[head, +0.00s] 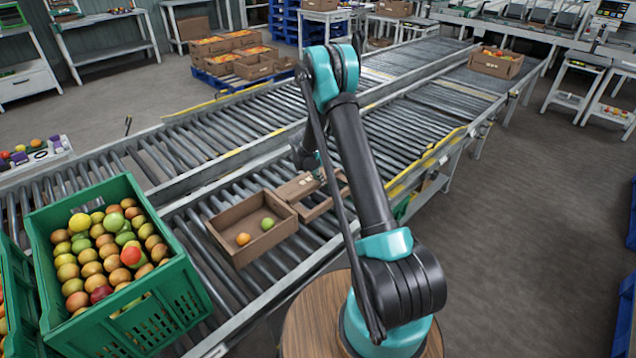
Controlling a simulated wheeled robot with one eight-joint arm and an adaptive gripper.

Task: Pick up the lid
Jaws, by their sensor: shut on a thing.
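The lid (298,188) is a brown cardboard piece at the right edge of an open cardboard box (232,213) on the roller conveyor. It looks slightly tilted. Whether it rests on the rollers or is raised cannot be told. My gripper (319,176) is shut on the lid at its far right part. My own arm hides much of the gripper and the right side of the lid. The box holds an orange tomato (243,239) and a green tomato (267,224).
A green crate (160,300) full of mixed tomatoes stands at the front left, close to the box. Another cardboard box (497,66) of tomatoes sits far along the conveyor (420,135). Bare rollers lie beyond the lid. Filled boxes (255,67) stand on a blue pallet behind.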

